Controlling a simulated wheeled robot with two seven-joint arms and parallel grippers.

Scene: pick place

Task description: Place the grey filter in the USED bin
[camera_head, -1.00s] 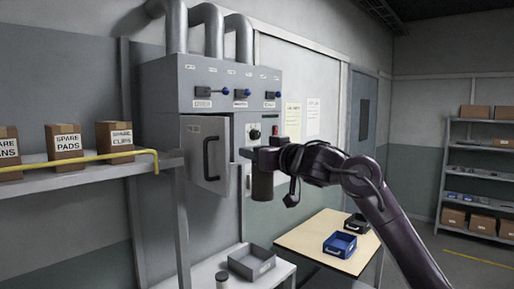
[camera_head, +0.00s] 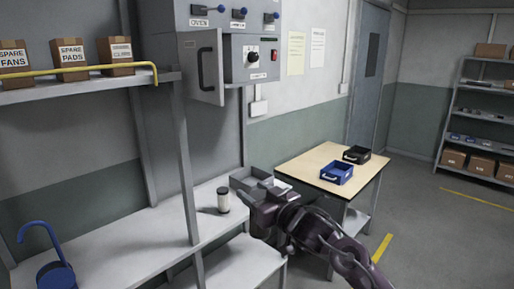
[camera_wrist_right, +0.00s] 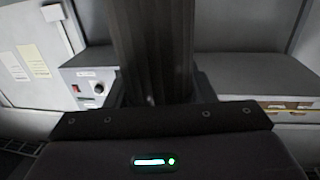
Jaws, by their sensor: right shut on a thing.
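In the right wrist view a dark grey, ribbed filter (camera_wrist_right: 152,45) stands between the fingers of my right gripper, which is shut on it. My left gripper is not in view.
A blue bin (camera_head: 337,174) and a black bin (camera_head: 357,154) stand on the wooden table (camera_head: 310,165). An open cabinet door (camera_head: 205,70) hangs above.

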